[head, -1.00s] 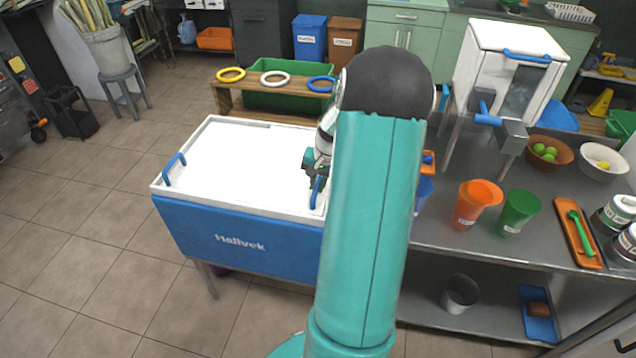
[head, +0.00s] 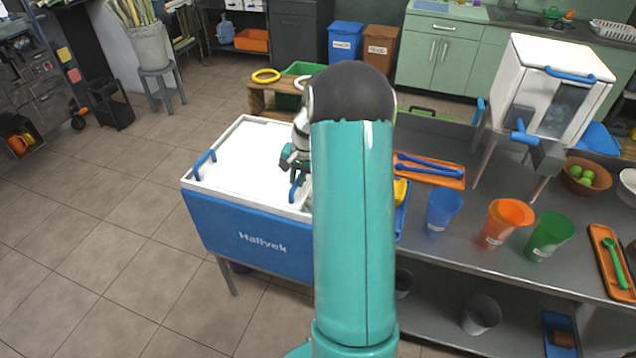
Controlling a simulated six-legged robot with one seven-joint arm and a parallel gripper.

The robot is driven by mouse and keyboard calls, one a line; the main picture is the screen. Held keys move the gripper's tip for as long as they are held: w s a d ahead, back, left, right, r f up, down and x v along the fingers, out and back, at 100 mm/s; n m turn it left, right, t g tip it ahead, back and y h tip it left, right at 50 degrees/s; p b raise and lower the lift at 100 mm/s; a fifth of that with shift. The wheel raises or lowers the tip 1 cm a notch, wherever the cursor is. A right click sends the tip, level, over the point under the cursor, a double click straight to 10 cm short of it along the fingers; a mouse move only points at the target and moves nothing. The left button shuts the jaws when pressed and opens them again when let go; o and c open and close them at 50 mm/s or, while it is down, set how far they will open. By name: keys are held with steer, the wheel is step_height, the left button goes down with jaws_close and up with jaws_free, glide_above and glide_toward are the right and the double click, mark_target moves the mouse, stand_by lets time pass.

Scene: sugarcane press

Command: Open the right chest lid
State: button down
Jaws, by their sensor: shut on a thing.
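The blue chest (head: 250,238), marked "Halivek", has a white sliding top. A blue handle (head: 204,160) stands at its left end. The right lid (head: 270,170) has its own blue handle (head: 296,187), which now sits in from the chest's right end. My gripper (head: 293,163) is at this right handle and shut on it; the fingers are small and partly hidden. A narrow greyish gap (head: 303,206) seems to show right of the handle. My teal arm hides the right end of the chest.
A steel counter (head: 455,235) stands right of the chest with blue, orange and green cups, an orange tray (head: 430,170) and a white press (head: 553,85). A wooden bench with rings (head: 266,76) is behind. Floor at left is clear.

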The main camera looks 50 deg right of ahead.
steer(key=shift+w+a+r, duration=0.1)
steer(key=shift+w+a, duration=0.15)
steer(key=shift+w, duration=0.3)
steer(key=shift+w+a, duration=0.2)
steer(key=shift+w, duration=0.3)
steer(key=c, duration=1.4)
jaws_free()
step_height(320, 180, up, 14)
steer(key=s+d, duration=0.1)
steer(key=s, duration=0.1)
steer(key=shift+s+f, duration=0.25)
